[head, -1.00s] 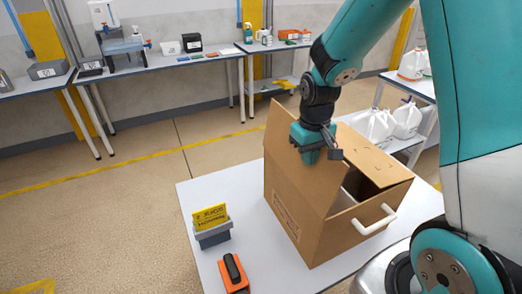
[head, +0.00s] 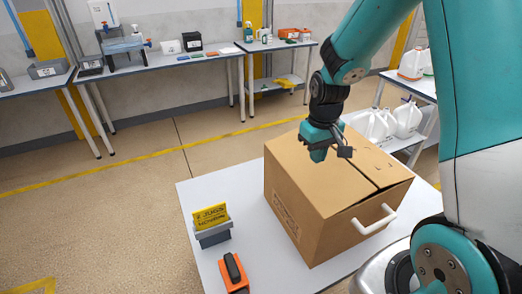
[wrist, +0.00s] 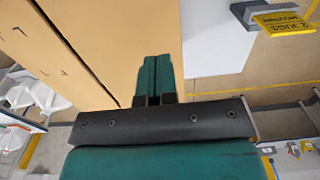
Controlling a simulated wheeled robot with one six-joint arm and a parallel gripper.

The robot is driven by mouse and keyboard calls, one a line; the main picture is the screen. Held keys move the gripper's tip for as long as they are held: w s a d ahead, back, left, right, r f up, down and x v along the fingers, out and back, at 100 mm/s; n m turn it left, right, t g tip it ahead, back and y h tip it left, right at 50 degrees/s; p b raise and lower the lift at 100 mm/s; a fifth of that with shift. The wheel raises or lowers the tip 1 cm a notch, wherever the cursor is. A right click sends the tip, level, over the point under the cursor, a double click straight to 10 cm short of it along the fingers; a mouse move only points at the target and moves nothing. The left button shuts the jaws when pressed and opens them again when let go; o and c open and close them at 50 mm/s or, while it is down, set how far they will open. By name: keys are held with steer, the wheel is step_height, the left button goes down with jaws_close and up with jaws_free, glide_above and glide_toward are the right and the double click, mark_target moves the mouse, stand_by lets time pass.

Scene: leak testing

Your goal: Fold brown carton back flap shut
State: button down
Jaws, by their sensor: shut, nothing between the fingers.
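The brown carton (head: 300,215) stands on the white table. Its left top flap (head: 305,180) lies down nearly flat over the opening. The right top flap (head: 378,165) also lies down, with a narrow dark seam between the two and a thin gap at the front edge. My gripper (head: 318,157) is shut and empty, just over the left flap near the seam; I cannot tell whether it touches. In the wrist view the shut fingers (wrist: 153,72) point across the tan flap (wrist: 120,35), with the seam to their left.
A white handle (head: 374,219) sticks out at the carton's front. A yellow sign in a grey holder (head: 212,237) and an orange and black tool (head: 234,272) sit on the white table (head: 203,190) to the left. White jugs (head: 405,118) stand behind right.

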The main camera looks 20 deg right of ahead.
step_height(320, 180, up, 8)
steer(key=p, duration=0.6)
steer(key=shift+p, duration=0.35)
steer(key=s+a+r+n+y+b, duration=0.2)
steer(key=s+a+b, duration=0.3)
steer(key=s+a, duration=0.4)
steer(key=s+a+r+n+y+b, duration=0.1)
steer(key=s+a+n+y+b, duration=0.1)
steer(key=s+a+n+b, duration=0.3)
steer(key=s+a+b, duration=0.1)
steer(key=s+a, duration=0.3)
steer(key=a, duration=0.2)
steer(key=shift+s+a+r, duration=0.3)
steer(key=shift+a+r, duration=0.05)
steer(key=shift+a, duration=0.05)
stand_by(0.5)
